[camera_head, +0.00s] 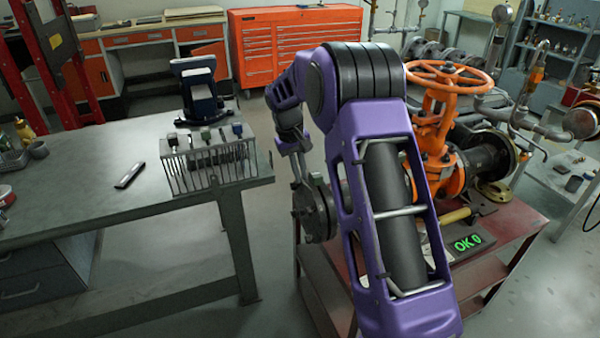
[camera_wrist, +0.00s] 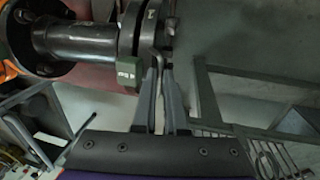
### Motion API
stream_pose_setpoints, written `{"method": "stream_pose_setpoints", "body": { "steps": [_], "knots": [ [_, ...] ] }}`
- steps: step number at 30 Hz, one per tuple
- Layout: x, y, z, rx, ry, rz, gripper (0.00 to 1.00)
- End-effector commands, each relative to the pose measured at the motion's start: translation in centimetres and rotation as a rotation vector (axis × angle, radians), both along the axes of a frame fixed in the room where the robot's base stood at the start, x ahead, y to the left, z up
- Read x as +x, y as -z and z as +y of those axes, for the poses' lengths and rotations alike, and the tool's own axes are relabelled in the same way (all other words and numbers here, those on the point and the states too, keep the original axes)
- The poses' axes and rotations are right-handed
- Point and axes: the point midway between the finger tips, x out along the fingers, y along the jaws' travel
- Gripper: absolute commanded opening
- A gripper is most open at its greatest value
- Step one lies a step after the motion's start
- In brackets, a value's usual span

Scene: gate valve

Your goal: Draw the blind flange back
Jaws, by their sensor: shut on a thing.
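The orange gate valve (camera_head: 436,130) with its handwheel stands on the red-brown bench at right. The blind flange (camera_head: 313,212) is a dark round plate at the left end of the valve's pipework. In the wrist view the blind flange (camera_wrist: 151,28) is upright beside the dark pipe flange (camera_wrist: 127,30); I cannot tell whether they touch. My gripper (camera_wrist: 160,64) is shut on a thin bent handle (camera_wrist: 158,57) at the blind flange's edge. In the head view my gripper (camera_head: 299,172) reaches down to the flange from above; my arm hides part of the pipe.
A grey table (camera_head: 90,180) with a wire rack (camera_head: 213,165) stands close to the left of the flange, with a floor gap between. A panel reading "OK 0" (camera_head: 468,243) lies on the valve bench (camera_head: 500,225). Orange cabinets stand behind.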

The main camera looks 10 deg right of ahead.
Motion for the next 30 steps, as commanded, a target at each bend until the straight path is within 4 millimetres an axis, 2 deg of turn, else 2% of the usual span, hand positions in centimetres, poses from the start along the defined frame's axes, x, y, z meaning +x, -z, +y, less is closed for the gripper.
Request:
{"method": "stream_pose_setpoints", "body": {
  "steps": [20,25,30],
  "knots": [
    [0.0,-0.1,0.0,0.0,0.0,-0.001,0.0],
    [-0.2,-0.2,1.1,0.001,-0.003,0.001,0.0],
    [-0.2,0.0,1.2,0.003,-0.002,0.001,0.0]
  ]
}}
